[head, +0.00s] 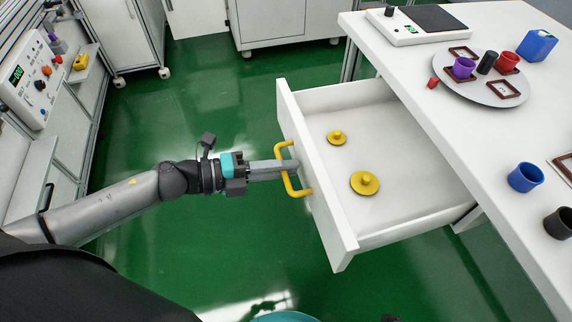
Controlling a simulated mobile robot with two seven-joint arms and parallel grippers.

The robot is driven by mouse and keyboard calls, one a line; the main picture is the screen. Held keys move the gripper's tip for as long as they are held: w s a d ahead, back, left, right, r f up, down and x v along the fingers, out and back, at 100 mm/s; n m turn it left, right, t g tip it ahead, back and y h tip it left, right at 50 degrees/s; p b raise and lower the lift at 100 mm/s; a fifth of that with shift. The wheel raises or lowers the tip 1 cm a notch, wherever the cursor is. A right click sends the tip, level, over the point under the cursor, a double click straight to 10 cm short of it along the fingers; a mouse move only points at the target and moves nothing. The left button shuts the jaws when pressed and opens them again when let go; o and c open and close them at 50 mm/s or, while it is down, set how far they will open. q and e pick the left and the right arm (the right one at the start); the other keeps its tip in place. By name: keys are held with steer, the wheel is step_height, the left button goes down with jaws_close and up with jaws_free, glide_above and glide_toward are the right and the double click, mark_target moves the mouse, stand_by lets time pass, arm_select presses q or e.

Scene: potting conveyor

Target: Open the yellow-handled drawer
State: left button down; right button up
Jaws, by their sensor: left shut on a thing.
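The white drawer (318,190) stands pulled well out from under the white table at the right. Its yellow handle (294,192) is on the front panel, facing my left arm. My left gripper (288,168) is shut on the handle's upper part. Two yellow lidded or knobbed discs lie on the drawer floor, a smaller one (337,138) and a larger one (365,183). My right gripper is not in view.
The table (480,150) carries a round grey plate (455,88) with small pots, a scale (415,25), a blue box (536,46), a blue cup (525,177) and a dark cup (559,223). A control panel (42,78) stands at left. Green floor is clear around the drawer.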

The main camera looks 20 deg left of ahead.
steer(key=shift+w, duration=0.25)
arm_select(q)
steer(key=c, duration=1.2)
jaws_free()
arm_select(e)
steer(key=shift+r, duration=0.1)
arm_select(q)
steer(key=shift+o, duration=0.2)
steer(key=p+v, duration=0.4)
steer(key=v, duration=1.1)
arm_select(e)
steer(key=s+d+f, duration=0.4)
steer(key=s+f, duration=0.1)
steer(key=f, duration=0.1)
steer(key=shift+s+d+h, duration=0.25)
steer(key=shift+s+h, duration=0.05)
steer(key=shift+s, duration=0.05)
arm_select(q)
steer(key=shift+a, duration=0.2)
